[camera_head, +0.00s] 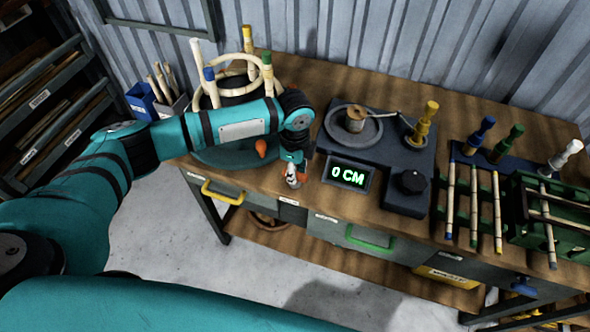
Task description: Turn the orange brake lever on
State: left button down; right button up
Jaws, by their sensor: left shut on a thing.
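The orange brake lever (261,148) shows as a small orange knob at the front right of the round teal bending base (215,155). My left arm reaches across this base and hides part of it. My left gripper (293,179) points down just right of the orange knob, near the table's front edge. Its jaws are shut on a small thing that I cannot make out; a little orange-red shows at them. A gap shows between the gripper and the orange knob. My right gripper is out of view.
Pale bent rattan (235,62) and colored pegs stand on the base behind my arm. A dark device with a "0 CM" display (348,174) and black knob (411,182) sits to the right. Rattan sticks (474,205) and a green rack (565,222) lie further right.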

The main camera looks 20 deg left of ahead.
pick_arm(q)
jog(key=shift+r+m, duration=0.1)
jog(key=shift+m, duration=0.2)
jog(key=m+p, duration=0.2)
jog(key=shift+m, duration=0.4)
jog(key=m+p, duration=0.1)
jog(key=m, duration=0.1)
jog(key=shift+m, duration=0.3)
jog(key=m, duration=0.2)
jog(key=shift+m, duration=0.4)
jog(key=m+p, duration=0.1)
jog(key=m, duration=0.3)
jog(key=shift+m, duration=2.5)
jog(key=c, duration=1.2)
grip_release()
